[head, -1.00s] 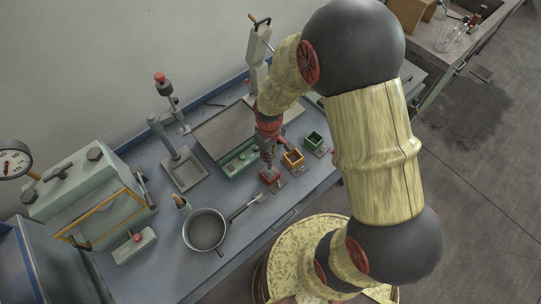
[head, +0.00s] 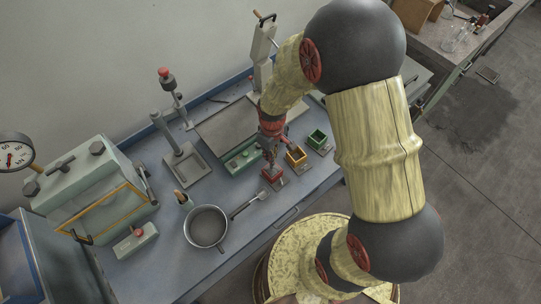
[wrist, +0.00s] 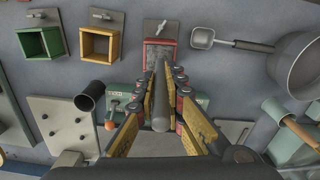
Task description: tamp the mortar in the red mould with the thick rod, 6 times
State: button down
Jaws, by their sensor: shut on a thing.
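My gripper (head: 271,158) is shut on the thick rod, a plain grey cylinder (wrist: 160,108) that runs between the fingers in the wrist view (wrist: 160,90). The red mould (head: 272,180) stands on the bench below my gripper. In the wrist view the red mould (wrist: 150,60) is at the top middle, with a plate and wing nut behind it. The rod points at this mould and its far end overlaps the mould's opening. The mortar is mostly hidden by the rod and fingers, and I cannot tell how deep the tip is.
An orange mould (head: 296,157) and a green mould (head: 317,139) stand in a row beside the red one. A scoop (head: 249,203) and a grey pan (head: 206,226) lie to the left. A black cup (wrist: 89,95) stands near the fingers in the wrist view.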

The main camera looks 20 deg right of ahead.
jog(key=shift+d+r, duration=0.15)
jog(key=shift+r, duration=0.4)
notch_tip(320, 180, up, 6)
jog(key=p, duration=0.4)
jog(key=shift+r, duration=0.1)
